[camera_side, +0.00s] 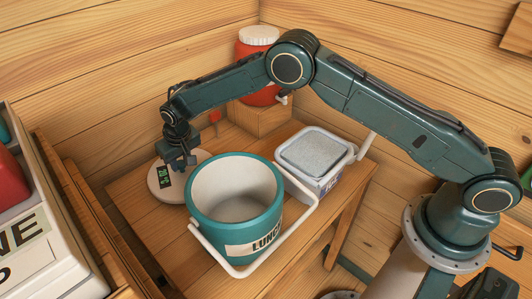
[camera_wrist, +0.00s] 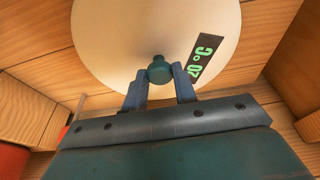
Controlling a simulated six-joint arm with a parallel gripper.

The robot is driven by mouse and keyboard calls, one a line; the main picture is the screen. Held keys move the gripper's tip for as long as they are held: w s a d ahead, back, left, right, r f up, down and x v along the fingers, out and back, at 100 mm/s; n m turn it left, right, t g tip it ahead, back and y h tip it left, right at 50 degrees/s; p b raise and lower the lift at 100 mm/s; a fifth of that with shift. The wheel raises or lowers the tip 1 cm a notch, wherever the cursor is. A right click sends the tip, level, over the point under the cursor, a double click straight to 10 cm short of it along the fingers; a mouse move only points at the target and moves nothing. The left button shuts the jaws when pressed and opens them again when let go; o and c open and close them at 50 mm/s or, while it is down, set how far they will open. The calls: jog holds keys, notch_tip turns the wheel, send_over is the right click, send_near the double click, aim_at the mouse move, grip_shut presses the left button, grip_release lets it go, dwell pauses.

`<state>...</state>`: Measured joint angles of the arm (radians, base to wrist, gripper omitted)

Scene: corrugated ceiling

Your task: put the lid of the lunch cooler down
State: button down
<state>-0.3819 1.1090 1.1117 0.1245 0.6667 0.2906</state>
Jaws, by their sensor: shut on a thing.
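The lunch cooler (camera_side: 225,232) is a teal tub with a white inside and a "LUNCH" label, standing open and upright on the wooden bench. Its white handle hangs down at the front. The lid (camera_side: 161,196) is a round cream disc with a "20 °C" strip, left of and behind the cooler. It fills the upper middle of the wrist view (camera_wrist: 110,35). My gripper (camera_side: 183,165) is shut on the lid's teal knob (camera_wrist: 159,70), between both fingers in the wrist view (camera_wrist: 160,82). I cannot tell whether the lid touches the bench. The cooler hides part of its right edge.
A white box with a grey top (camera_side: 318,155) stands right of the cooler. A red jug with a white cap (camera_side: 258,65) stands on a wooden block (camera_side: 262,121) behind. A large white case (camera_side: 35,245) is at the left. Bare bench (camera_side: 130,190) shows around the lid's left side.

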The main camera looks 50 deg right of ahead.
jog(key=shift+f, duration=0.15)
jog(key=c, duration=1.1)
grip_release()
jog(key=v, duration=1.2)
